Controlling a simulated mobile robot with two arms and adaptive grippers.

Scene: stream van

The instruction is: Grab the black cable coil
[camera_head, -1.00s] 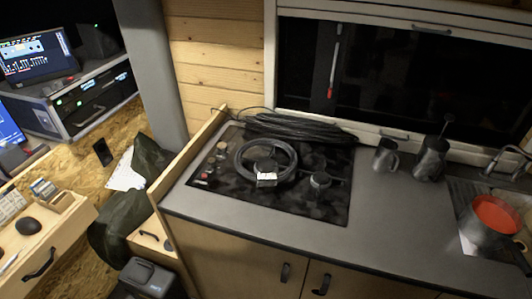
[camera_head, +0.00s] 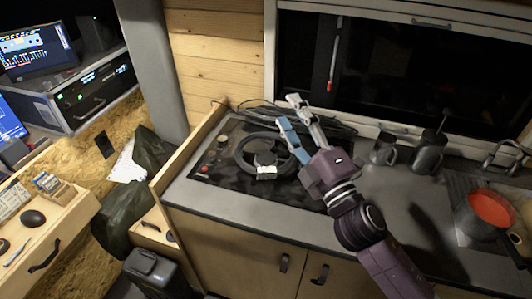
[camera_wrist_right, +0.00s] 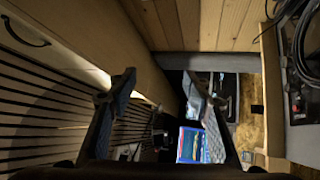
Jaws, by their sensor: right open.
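A black ring-shaped coil (camera_head: 243,150) with a white label lies on the dark stove top. A larger, looser bundle of black cable (camera_head: 345,130) lies behind it along the wall. I cannot tell for sure which one is the black cable coil. My right gripper (camera_head: 289,112) is open and empty, reaching in from the lower right. In the picture its fingers overlap the loose bundle and sit just right of the ring; contact is unclear. The right wrist view shows its parted fingers (camera_wrist_right: 160,88), with black cable (camera_wrist_right: 299,45) at the upper right edge. My left gripper is not in view.
The stove top (camera_head: 225,172) has a wooden side panel (camera_head: 183,155) on its left. Metal mugs (camera_head: 384,150) and a red-filled pot (camera_head: 490,212) stand to the right. A dark window is behind. A desk with a mouse (camera_head: 33,218) is at left.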

